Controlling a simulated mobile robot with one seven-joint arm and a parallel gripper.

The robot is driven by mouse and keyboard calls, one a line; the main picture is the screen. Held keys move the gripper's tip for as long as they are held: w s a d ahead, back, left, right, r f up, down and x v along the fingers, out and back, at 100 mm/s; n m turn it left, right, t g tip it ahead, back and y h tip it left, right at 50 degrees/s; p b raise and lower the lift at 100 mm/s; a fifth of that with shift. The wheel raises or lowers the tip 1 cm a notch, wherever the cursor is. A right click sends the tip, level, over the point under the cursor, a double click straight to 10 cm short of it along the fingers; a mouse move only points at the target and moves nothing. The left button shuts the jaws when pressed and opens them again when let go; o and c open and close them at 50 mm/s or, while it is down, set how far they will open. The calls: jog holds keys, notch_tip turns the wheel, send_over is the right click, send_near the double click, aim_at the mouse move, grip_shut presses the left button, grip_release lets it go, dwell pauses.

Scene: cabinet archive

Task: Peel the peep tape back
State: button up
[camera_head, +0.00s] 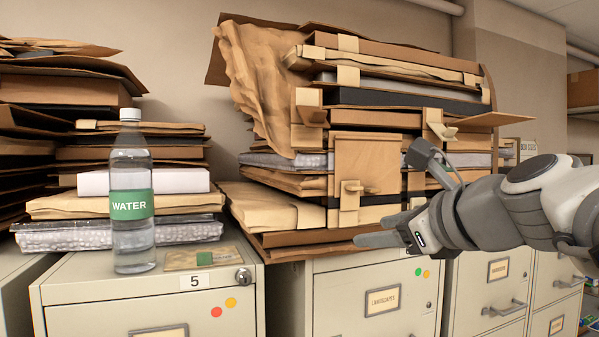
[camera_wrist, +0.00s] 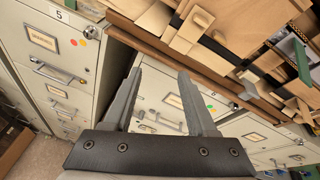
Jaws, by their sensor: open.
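A stack of flat cardboard packages (camera_head: 375,95) stands on the cabinets, with several tan tape-like strips and tabs. A square tan panel (camera_head: 368,160) on its front has a small raised tab (camera_head: 352,188) at its lower part. I cannot tell which piece is the peep tape.
A water bottle (camera_head: 131,195) stands upright on the left cabinet, beside a flat card (camera_head: 202,257). More packages (camera_head: 65,150) are piled behind it. Filing cabinets (camera_head: 375,300) with drawer handles run along the front. A brown flap (camera_head: 478,120) juts out from the stack's right side above my gripper.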

aim_at(358, 188)
notch_tip(358, 188, up, 7)
jog(key=w+d+m+t+p, duration=0.1)
jog(key=w+d+m+t, duration=0.1)
jog(key=m, duration=0.3)
jog(key=x, duration=0.2)
jog(key=b+x, duration=0.1)
jog(key=x, duration=0.5)
jog(key=shift+f+b, duration=0.35)
jog(key=shift+b, duration=0.05)
jog(key=f+b, duration=0.1)
jog(key=s+f+b, duration=0.1)
jog(key=f, duration=0.1)
jog(key=f+b, duration=0.1)
jog(key=b, duration=0.1)
jog(key=shift+s+d+f, duration=0.3)
jog(key=shift+s+f, duration=0.05)
jog(key=shift+s, duration=0.05)
jog(key=shift+r+p, duration=0.3)
